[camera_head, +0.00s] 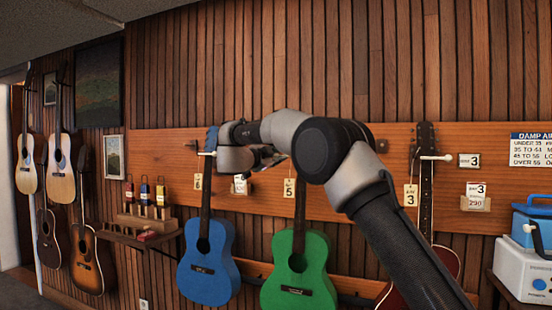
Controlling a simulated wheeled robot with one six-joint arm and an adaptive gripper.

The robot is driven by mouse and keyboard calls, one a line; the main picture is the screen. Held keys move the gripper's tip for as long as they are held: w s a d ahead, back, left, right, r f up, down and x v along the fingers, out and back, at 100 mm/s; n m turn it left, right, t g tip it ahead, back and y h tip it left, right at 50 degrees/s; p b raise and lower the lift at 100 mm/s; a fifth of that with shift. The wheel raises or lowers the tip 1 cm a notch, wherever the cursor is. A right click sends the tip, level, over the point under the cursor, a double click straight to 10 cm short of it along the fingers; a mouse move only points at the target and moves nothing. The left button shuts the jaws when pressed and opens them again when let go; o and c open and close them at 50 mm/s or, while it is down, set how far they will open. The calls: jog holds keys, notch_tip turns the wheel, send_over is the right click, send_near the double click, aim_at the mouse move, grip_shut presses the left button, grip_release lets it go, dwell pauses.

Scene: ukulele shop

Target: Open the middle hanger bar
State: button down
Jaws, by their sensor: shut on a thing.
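A blue ukulele (207,262), a green ukulele (298,272) and a dark red one (447,262) hang on a wooden wall board (340,205). The left white hanger bar (207,153) crosses the blue one's neck. The right white hanger bar (436,157) crosses the red one's neck. My gripper (266,158) is in front of the board, to the left of the green ukulele's neck, and is shut on the middle hanger bar. My arm hides most of that bar and the green ukulele's head, so the bar's angle cannot be told.
Number tags hang near the necks, such as the "5" tag (289,188). A small shelf (140,234) with coloured items is at left, with several guitars beyond. A blue and white box (528,262) stands at right.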

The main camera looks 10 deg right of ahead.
jog(key=c, duration=1.2)
grip_release()
jog(key=shift+c, duration=0.2)
jog(key=v, duration=1.2)
